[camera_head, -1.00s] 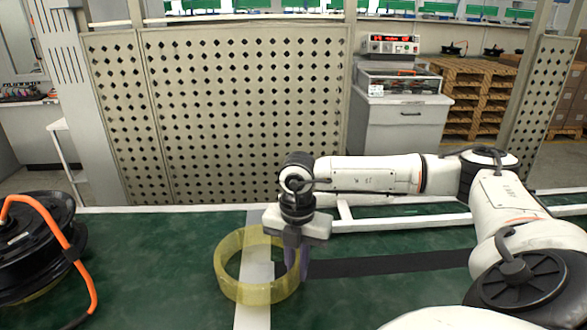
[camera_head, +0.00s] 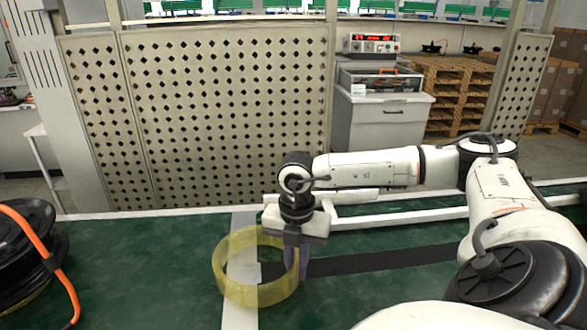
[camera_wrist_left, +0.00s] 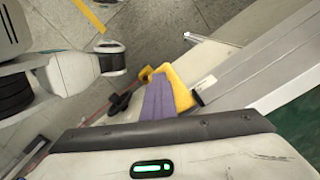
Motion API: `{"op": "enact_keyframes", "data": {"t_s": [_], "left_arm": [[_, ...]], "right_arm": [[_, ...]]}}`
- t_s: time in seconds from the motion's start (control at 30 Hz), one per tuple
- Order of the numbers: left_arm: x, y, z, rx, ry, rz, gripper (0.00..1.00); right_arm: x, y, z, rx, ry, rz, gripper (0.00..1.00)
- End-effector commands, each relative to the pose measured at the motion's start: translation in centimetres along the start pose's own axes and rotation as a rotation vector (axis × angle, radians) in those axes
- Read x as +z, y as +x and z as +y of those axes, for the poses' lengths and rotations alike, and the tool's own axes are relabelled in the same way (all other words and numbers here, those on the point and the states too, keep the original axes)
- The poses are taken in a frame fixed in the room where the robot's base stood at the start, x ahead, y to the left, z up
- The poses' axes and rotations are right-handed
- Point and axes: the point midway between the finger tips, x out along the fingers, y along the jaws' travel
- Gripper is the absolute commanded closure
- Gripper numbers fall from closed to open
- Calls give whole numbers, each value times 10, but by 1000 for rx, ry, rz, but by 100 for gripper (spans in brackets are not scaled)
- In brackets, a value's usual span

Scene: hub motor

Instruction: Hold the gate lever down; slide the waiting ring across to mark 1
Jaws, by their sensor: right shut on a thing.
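A translucent yellow ring (camera_head: 222,281) stands on the green table over a pale strip (camera_head: 238,316). My right gripper (camera_head: 297,262) is shut on the right side of the ring's wall, its purple fingers pointing down. My left gripper is outside the head view. In the left wrist view its purple fingers (camera_wrist_left: 160,97) lie close together, in front of a yellow part (camera_wrist_left: 182,86) beside a pale frame. I cannot tell whether they touch it. No gate lever or mark 1 can be clearly made out.
A dark strip (camera_head: 385,259) runs right from the ring across the green table (camera_head: 140,270). A black hub motor with an orange cable (camera_head: 45,248) is at the left edge. A pale rail and a perforated panel (camera_head: 220,120) stand behind.

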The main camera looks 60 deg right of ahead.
Motion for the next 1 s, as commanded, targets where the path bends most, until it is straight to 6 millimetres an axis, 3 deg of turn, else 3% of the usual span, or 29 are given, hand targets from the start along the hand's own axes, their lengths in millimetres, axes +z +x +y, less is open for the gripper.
{"op": "enact_keyframes", "data": {"t_s": [0.03,0.43,1.0], "left_arm": [[2,7,-2,-2,-6,-3,100],[2,7,-2,-2,-6,-3,100],[2,7,-2,-3,-6,-3,100]], "right_arm": [[2,1,-2,3,1,-1,100],[8,0,-19,3,0,-1,100],[11,1,-26,2,-1,-1,100]]}}
